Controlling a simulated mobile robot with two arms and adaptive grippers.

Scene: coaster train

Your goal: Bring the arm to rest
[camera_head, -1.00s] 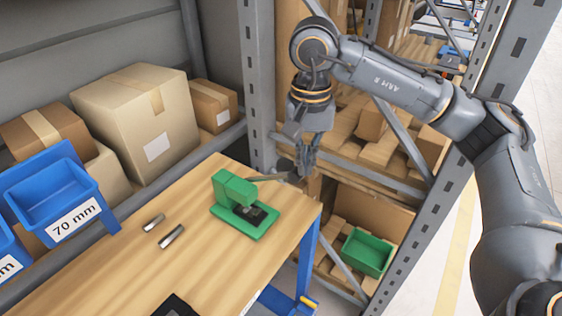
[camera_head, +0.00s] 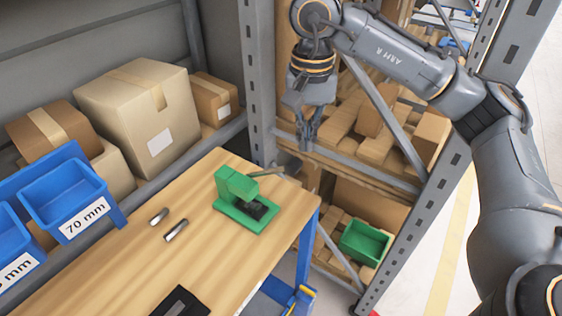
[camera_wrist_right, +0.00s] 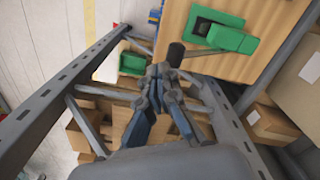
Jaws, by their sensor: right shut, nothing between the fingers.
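My right arm (camera_head: 400,62) reaches in from the right and bends down at the wrist. Its gripper (camera_head: 307,147) is shut and empty, pointing down in front of the rack, beyond the table's far right corner. In the right wrist view the closed fingertips (camera_wrist_right: 160,72) show close to the dark lever end (camera_wrist_right: 176,54) of the green press, with no contact clear. The green press (camera_head: 237,186) stands upright on the wooden table (camera_head: 130,270), left of and below the gripper in the head view. My left gripper is not in view.
Two metal cylinders (camera_head: 176,230) lie on the table, with a dark item (camera_head: 180,302) at its front. Blue bins (camera_head: 65,190) and cardboard boxes (camera_head: 140,105) are at left. A rack post (camera_head: 260,80) stands close to the gripper; a green bin (camera_head: 364,243) sits lower right.

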